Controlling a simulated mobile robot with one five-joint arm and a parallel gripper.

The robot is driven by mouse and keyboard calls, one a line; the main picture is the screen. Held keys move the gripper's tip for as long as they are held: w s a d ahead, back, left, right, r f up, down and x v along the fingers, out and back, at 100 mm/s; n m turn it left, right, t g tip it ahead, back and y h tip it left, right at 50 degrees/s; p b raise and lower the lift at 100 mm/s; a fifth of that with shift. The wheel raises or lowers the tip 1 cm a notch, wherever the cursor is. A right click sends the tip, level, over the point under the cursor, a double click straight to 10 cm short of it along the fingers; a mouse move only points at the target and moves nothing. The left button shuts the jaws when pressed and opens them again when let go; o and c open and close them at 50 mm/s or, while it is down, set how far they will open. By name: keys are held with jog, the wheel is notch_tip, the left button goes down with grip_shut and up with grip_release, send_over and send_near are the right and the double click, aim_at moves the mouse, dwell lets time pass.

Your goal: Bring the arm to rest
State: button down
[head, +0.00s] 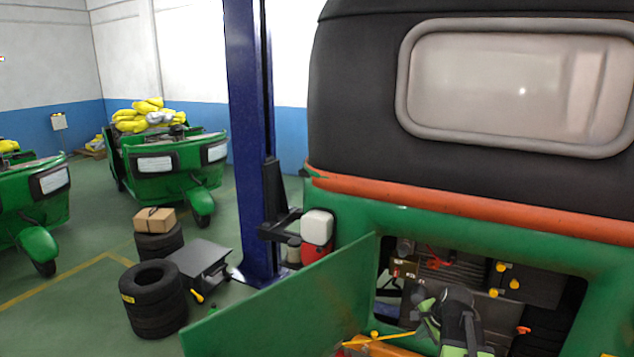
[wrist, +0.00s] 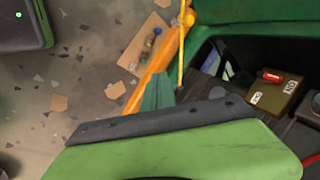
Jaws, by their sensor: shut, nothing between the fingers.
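My gripper (head: 430,306) is in front of the open engine bay (head: 545,325) at the back of the green rickshaw (head: 350,207). It is shut and empty. In the wrist view, a green and dark grey part of my gripper (wrist: 165,145) fills the lower middle and hides what lies behind it. A thin yellow rod (head: 385,338) lies left of my gripper, above an orange bar, and it also shows in the wrist view (wrist: 181,55).
The green hatch panel (head: 290,310) is open at left of the bay. A blue lift post (head: 250,130), black tyres (head: 153,300) and a dark low cart (head: 200,262) stand to the left. In the wrist view, the floor (wrist: 95,60) has scattered scraps.

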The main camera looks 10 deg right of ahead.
jog(key=a+f+n+g+b, duration=0.1)
jog(key=a+f+n, duration=0.15)
jog(key=a, duration=0.45)
jog(key=a+f+n+b, duration=0.2)
jog(key=a+f, duration=0.1)
jog(key=a, duration=0.4)
jog(key=s+a+f+n+g+b, duration=0.1)
jog(key=s+a+f+n+b, duration=0.15)
jog(key=a, duration=0.45)
jog(key=s+a+f+n+g+b, duration=0.1)
jog(key=s+a+f+n, duration=0.15)
jog(key=a, duration=0.35)
jog(key=s+n, duration=0.1)
jog(key=n, duration=0.1)
jog(key=s+d+n+g, duration=0.1)
jog(key=n, duration=0.1)
jog(key=s+n+g, duration=0.1)
jog(key=s+n, duration=0.1)
jog(key=shift+d+r+h+p, duration=0.3)
jog(key=shift+d+r+p, duration=0.05)
jog(key=shift+r, duration=0.05)
